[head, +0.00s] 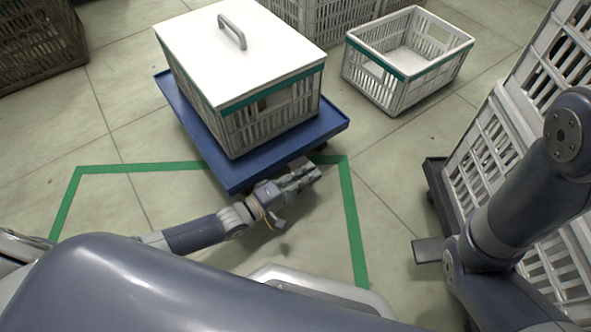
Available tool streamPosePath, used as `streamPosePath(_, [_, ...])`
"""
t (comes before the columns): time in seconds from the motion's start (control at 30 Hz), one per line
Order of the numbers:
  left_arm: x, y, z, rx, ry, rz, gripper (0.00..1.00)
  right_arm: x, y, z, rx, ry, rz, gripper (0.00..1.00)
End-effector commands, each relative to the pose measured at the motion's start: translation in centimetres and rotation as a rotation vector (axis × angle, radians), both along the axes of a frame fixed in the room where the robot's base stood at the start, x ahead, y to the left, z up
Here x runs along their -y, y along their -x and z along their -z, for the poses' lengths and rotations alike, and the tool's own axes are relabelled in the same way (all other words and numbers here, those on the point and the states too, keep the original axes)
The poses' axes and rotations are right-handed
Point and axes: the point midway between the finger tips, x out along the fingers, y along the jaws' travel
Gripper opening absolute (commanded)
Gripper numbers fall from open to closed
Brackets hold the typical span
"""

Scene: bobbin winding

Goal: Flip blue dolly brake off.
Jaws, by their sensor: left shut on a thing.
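The blue dolly (232,179) stands on the tiled floor and carries a white lidded crate (271,117). Its near right edge reaches over the green floor line. My left gripper (306,176) is low at this edge, close to the near right corner. It is shut on what appears to be the dolly's brake, which the fingers largely hide. I cannot tell the brake's position. My right arm shows at the right, but its gripper is not in view.
A green tape outline (352,220) marks the floor in front of the dolly. An open white crate (392,92) stands behind right. Tall white crates (487,140) stand on a dark dolly at the right. A brown crate (38,45) is at the far left.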

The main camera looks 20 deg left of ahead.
Motion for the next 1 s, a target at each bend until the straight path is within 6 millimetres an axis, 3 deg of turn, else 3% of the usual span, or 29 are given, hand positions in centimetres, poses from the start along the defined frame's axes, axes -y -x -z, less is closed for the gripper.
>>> streamPosePath(0.43, [0.2, 0.0, -1.6, -0.156, 0.198, 0.0, 0.0, 0.1, 0.0, -1.7, 0.0, -0.002, 0.0, 0.75])
streamPosePath(1.0, [0.2, 0.1, -1.8, -0.192, 0.244, -0.001, 0.0, 0.1, -0.1, -1.9, -0.001, -0.001, 0.003, 0.75])
